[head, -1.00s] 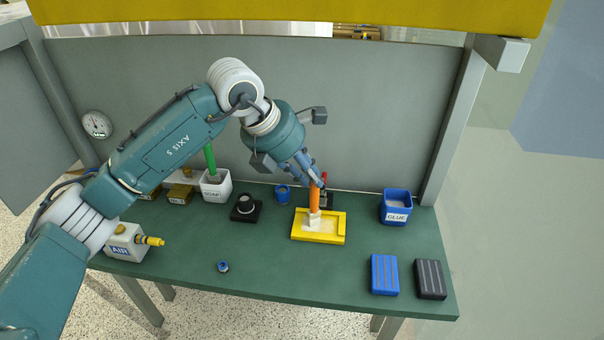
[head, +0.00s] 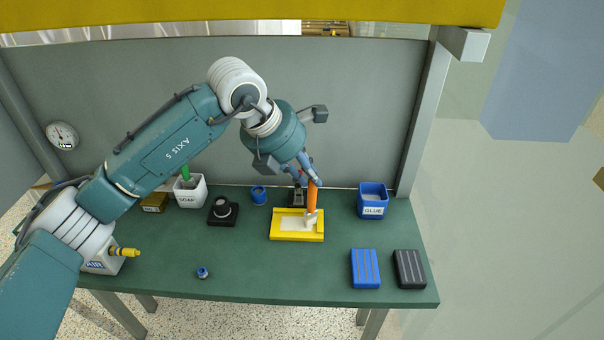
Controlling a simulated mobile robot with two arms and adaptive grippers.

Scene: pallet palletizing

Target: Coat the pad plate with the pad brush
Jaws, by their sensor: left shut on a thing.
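The pad plate (head: 273,236) is a yellow tray with a pale, cream-coloured inner surface, lying on the green bench. The pad brush has an orange handle (head: 312,199) and a pale head (head: 310,219). My left gripper (head: 313,183) is shut on the top of the handle and holds the brush nearly upright. The brush head is over the right part of the plate and appears to touch its surface. The fingers hide the handle's top end. My right gripper is not in view.
A blue GLUE tub (head: 373,202) stands right of the plate. Blue (head: 365,269) and black (head: 410,270) blocks lie front right. A white SOAP tub (head: 190,192), black round-topped fixture (head: 223,211), blue cup (head: 259,195) and small blue nut (head: 202,272) are left. The bench's front middle is clear.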

